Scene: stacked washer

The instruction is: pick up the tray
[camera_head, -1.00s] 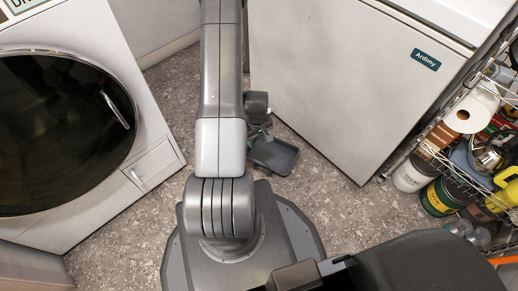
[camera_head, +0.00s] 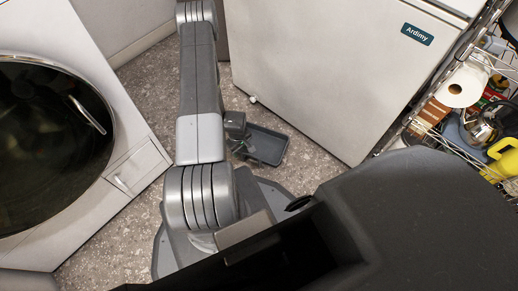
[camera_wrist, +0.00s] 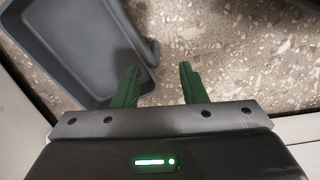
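The grey rectangular tray (camera_head: 267,146) lies on the speckled floor, just right of my arm in the head view. In the wrist view the tray (camera_wrist: 72,42) fills the upper left, with its raised rim and empty inside showing. My gripper (camera_wrist: 159,66) has two green fingers spread apart. The left finger overlaps the tray's near right corner in the picture, and the right finger is over bare floor. The tray's right rim runs into the gap between them. I cannot tell whether either finger touches it. In the head view my gripper is partly hidden beside the tray.
A white front-loading washer (camera_head: 125,165) stands at left. A white appliance labelled Ardimy (camera_head: 330,75) stands right behind the tray. A wire rack (camera_head: 440,110) with paper roll, cans and bottles is at far right. Some speckled floor (camera_head: 135,90) is clear between the appliances.

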